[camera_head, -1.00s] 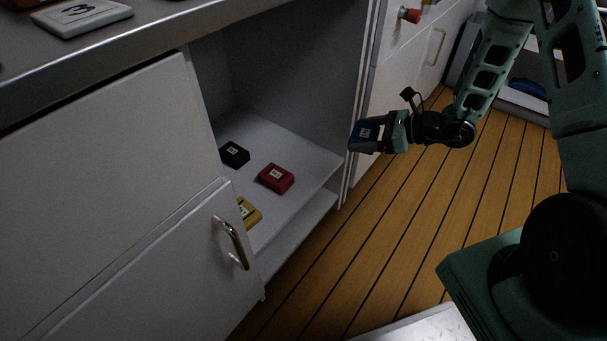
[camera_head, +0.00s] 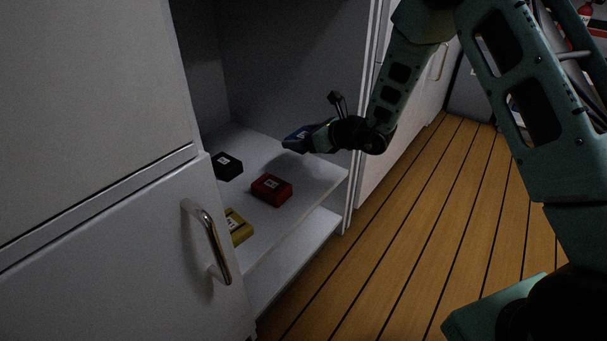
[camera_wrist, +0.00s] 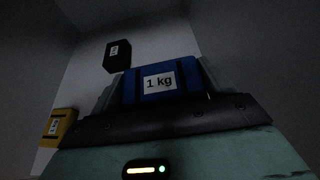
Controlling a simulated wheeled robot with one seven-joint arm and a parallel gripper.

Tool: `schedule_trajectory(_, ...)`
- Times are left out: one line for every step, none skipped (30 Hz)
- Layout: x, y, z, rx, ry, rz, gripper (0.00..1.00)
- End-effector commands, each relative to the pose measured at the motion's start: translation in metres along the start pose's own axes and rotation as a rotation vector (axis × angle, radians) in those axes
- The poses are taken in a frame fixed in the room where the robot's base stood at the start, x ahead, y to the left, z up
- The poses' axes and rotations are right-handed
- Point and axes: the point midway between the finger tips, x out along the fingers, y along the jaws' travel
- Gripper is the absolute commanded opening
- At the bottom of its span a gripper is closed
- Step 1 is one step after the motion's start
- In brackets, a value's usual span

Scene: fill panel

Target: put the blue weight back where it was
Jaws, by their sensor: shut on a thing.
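The blue weight (camera_wrist: 178,77) with a white "1 kg" label is held between the fingers of my gripper (camera_head: 301,138). In the head view the blue weight (camera_head: 294,134) shows dark at the gripper's end, inside the cabinet opening and above the shelf (camera_head: 312,180). A black weight (camera_head: 227,166) lies at the back left of the shelf. A red weight (camera_head: 271,189) lies in the middle. A yellow weight (camera_head: 236,227) lies near the front left, partly hidden by the cabinet door. The wrist view also shows the black weight (camera_wrist: 117,55) and the yellow weight (camera_wrist: 60,126).
A cabinet door with a metal handle (camera_head: 212,240) stands at the left of the opening. The cabinet's right side wall edge (camera_head: 358,170) is close to my forearm. The shelf's right part is bare. A lower shelf (camera_head: 290,262) lies beneath. Wooden floor (camera_head: 400,230) is clear at right.

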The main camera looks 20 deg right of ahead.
Motion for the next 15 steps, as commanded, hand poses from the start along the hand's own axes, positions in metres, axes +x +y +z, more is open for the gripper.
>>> schedule_trajectory(0.003,0.000,-0.001,0.000,-0.006,-0.003,0.16)
schedule_trajectory(0.004,0.000,-0.004,0.001,-0.005,-0.003,0.16)
schedule_trajectory(0.006,0.000,-0.008,0.001,-0.005,-0.003,0.16)
schedule_trajectory(0.008,0.000,-0.011,0.001,-0.005,-0.003,0.16)
schedule_trajectory(0.010,0.000,-0.016,0.001,-0.005,-0.003,0.16)
schedule_trajectory(0.012,0.001,-0.022,0.001,-0.005,-0.002,0.16)
schedule_trajectory(0.014,0.001,-0.026,0.001,-0.006,-0.002,0.16)
schedule_trajectory(0.017,0.001,-0.032,0.001,-0.005,-0.002,0.16)
schedule_trajectory(0.019,0.001,-0.038,0.001,-0.005,-0.002,0.16)
schedule_trajectory(0.021,0.001,-0.043,0.001,-0.005,-0.002,0.16)
schedule_trajectory(0.023,0.001,-0.047,0.001,-0.005,-0.002,0.16)
schedule_trajectory(0.024,0.000,-0.051,0.000,-0.006,-0.003,0.16)
schedule_trajectory(0.025,0.000,-0.052,0.000,-0.007,-0.003,0.16)
schedule_trajectory(0.026,0.000,-0.054,0.000,-0.007,-0.003,0.16)
schedule_trajectory(0.026,0.000,-0.055,0.000,-0.007,-0.003,0.16)
